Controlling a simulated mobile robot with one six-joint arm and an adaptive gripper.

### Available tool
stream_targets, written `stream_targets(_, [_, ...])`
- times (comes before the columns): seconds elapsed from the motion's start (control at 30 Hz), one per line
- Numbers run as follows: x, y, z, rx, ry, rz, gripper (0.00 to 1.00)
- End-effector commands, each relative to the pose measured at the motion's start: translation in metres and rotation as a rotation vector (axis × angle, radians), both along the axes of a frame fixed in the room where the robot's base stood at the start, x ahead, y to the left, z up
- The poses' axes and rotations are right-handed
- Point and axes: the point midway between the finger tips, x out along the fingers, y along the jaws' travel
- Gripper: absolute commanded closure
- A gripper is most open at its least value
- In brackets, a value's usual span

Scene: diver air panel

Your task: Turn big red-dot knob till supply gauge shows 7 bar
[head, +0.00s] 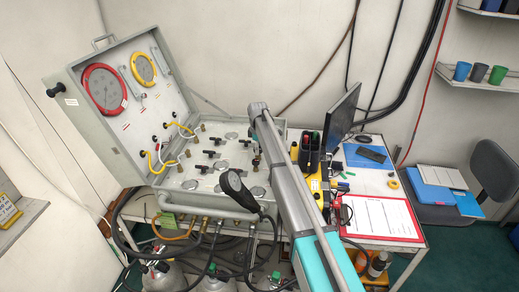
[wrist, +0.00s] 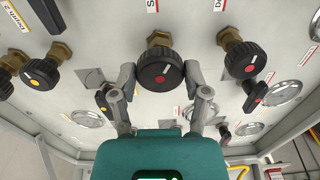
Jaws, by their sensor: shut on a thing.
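My gripper (wrist: 160,76) is shut on a big black knob (wrist: 158,67) with a red dot and a white pointer line, in the wrist view. One finger touches each side of the knob, which sits on a brass stem. The white pointer line leans a little right of straight up. In the head view my arm hides most of this spot. Small round white gauges sit on the panel, one of them at the right of the wrist view (wrist: 285,92). Their readings are too small to tell, and I cannot tell which is the supply gauge.
Another big red-dot knob (wrist: 243,60) stands close on the right, and a yellow-dot knob (wrist: 42,74) on the left. The open case (head: 75,95) has a red-ringed gauge (head: 104,88) and a yellow-ringed gauge (head: 143,68) in its lid. A black handset (head: 236,185) lies at the front.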

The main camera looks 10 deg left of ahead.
Motion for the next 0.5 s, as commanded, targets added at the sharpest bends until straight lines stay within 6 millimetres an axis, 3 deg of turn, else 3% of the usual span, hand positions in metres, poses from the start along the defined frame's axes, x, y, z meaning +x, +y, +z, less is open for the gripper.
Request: stream_targets(0.5, [0.0014, 0.0022, 0.0003, 0.005, -0.001, -0.489, 0.87])
